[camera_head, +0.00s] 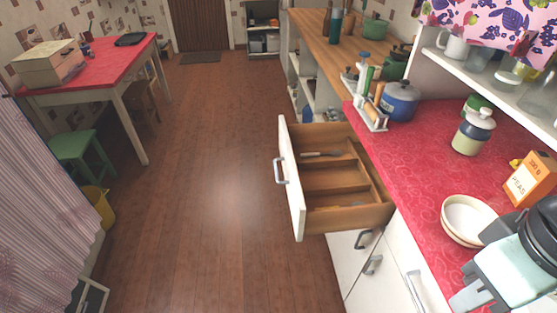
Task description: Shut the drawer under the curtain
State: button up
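The drawer (291,185) stands pulled well out from under the red counter, its white front facing left. Its grey handle (280,171) is on that front. Inside are wooden dividers and a few utensils, one with a grey handle. The pink floral curtain (490,22) hangs at the top right above a white shelf, over the counter. My gripper (464,282) is at the bottom right, above the counter's near edge, well to the right of the drawer and not touching it. Its two grey fingers appear apart with nothing between them.
The red counter (425,150) holds white bowls (467,219), a lidded jar (473,132), a carton (530,180) and a blue pot (398,101). Closed white cupboard fronts with handles lie below. The wooden floor (215,180) left of the drawer is clear. A red table (95,66) stands far left.

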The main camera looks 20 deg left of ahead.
aim_at(325, 180)
jog(key=j+z, duration=0.1)
jog(key=j, duration=0.4)
jog(key=j+u, duration=0.15)
jog(key=j, duration=0.15)
jog(key=j+u, duration=0.45)
jog(key=k+j+u, duration=0.15)
jog(key=u, duration=0.3)
jog(key=j, duration=0.1)
